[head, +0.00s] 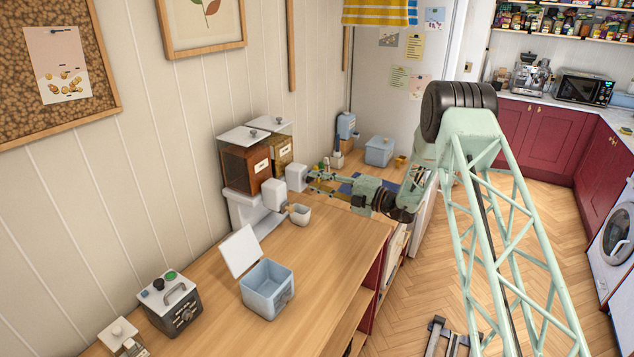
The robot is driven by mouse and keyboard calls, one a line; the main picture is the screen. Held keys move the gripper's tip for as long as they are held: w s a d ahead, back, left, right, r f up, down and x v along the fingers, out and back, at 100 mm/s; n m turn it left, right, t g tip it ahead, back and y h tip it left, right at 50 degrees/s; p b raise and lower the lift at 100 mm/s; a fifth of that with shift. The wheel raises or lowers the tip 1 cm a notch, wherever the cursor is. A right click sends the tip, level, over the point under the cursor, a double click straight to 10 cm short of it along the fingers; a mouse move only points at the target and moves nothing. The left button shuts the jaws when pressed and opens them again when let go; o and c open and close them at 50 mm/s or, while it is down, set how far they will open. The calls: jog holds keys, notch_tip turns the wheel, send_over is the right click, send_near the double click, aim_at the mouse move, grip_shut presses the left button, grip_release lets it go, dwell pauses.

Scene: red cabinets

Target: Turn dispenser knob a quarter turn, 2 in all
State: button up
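The dispenser stands against the wall on the wooden counter, with two clear lidded bins, one with reddish-brown contents (240,168) and one with yellowish contents (279,150), on a white base (243,211). Each bin has a white block at its front, a left one (273,194) and a right one (296,177). My gripper (312,177) reaches in from the right, with its fingertips at the front of the right block. The knob there is mostly hidden by the fingers. I cannot tell whether they touch or grip it. A small white cup (301,214) stands below and in front of the left block.
An open light-blue box (267,291) with a raised white lid and a dark control box (170,303) stand nearer on the counter (340,245). A blue container (379,151) and small bottles stand behind my gripper. The counter's middle right is clear.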

jog(key=shift+d, duration=0.1)
jog(key=v, duration=1.1)
jog(key=shift+s+d, duration=0.25)
jog(key=shift+d, duration=0.1)
dwell(0.9)
jog(key=s+a+r+n+g+h+b, duration=0.1)
jog(key=s+a+r+n+g+b, duration=0.35)
jog(key=s+r+n, duration=0.95)
jog(key=s+r+n+g+h, duration=0.2)
jog(key=s+r+n, duration=0.15)
jog(key=s, duration=0.75)
jog(key=s+r+n+g+h, duration=0.2)
jog(key=s+n+h, duration=0.15)
jog(key=s, duration=0.65)
jog(key=s+d+n+t+h+b, duration=0.1)
jog(key=s+d+n+h+b, duration=0.1)
jog(key=s+d+n, duration=0.4)
jog(key=s+d+f+n+t+h+b, duration=0.1)
jog(key=s+d+n, duration=0.6)
jog(key=s, duration=1)
jog(key=s+d+f+n+t+h+b, duration=0.1)
jog(key=s+d+n+h+b, duration=0.3)
jog(key=s+d, duration=0.5)
jog(key=s+n+t+h, duration=0.1)
jog(key=s+n+h, duration=0.1)
jog(key=s+n, duration=0.1)
jog(key=shift+s+t+h, duration=0.2)
jog(key=shift+t+h, duration=0.15)
